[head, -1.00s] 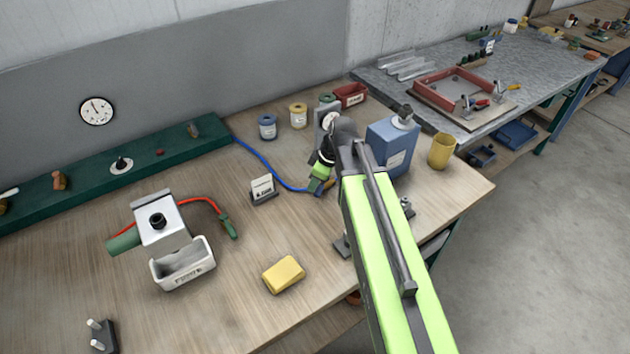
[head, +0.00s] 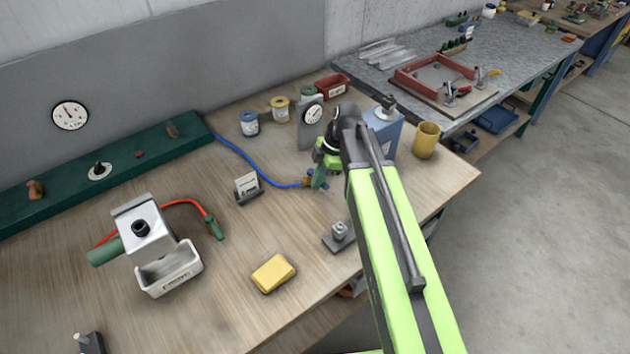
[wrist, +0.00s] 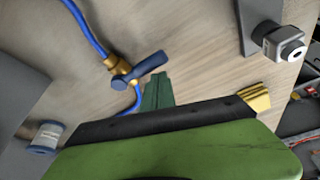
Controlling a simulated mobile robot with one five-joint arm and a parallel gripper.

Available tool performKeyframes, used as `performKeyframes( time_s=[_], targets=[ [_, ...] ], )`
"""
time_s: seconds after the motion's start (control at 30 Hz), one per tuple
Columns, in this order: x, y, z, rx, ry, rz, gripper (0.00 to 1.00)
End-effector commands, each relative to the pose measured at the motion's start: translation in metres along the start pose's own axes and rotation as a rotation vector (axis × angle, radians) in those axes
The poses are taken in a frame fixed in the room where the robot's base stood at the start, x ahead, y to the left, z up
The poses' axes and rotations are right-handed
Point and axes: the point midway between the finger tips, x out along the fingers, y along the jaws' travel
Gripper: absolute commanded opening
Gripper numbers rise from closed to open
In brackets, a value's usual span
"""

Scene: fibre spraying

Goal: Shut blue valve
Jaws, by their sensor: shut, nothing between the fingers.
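The blue valve is a brass fitting on a blue hose with a blue lever. In the wrist view the lever (wrist: 150,65) sticks out to the right, roughly crosswise to the hose, just ahead of my gripper. In the head view the brass valve (head: 308,181) sits at the hose's right end, partly hidden by my gripper (head: 319,182). My gripper's dark green fingers (wrist: 158,88) are shut and empty in the wrist view, close to the lever. Whether they touch it I cannot tell.
A grey block with a dial (head: 311,117) and a blue can (head: 383,128) stand behind my arm. A grey fixture (head: 339,236) is nearer the front edge. A small sign (head: 247,187) and a yellow block (head: 273,273) are left, with bare bench between.

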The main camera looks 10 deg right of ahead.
Motion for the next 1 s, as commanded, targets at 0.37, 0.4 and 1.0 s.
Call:
performKeyframes(
  time_s=[0.37, 0.4, 1.0],
  targets=[
    [-0.002, 0.0007, 0.0061, -0.001, -0.003, 0.0, 0.0],
    [-0.0021, 0.0008, 0.0065, -0.001, -0.004, 0.0, 0.0],
    [-0.0016, 0.0006, 0.0054, 0.002, -0.006, 0.002, 0.0]
  ],
)
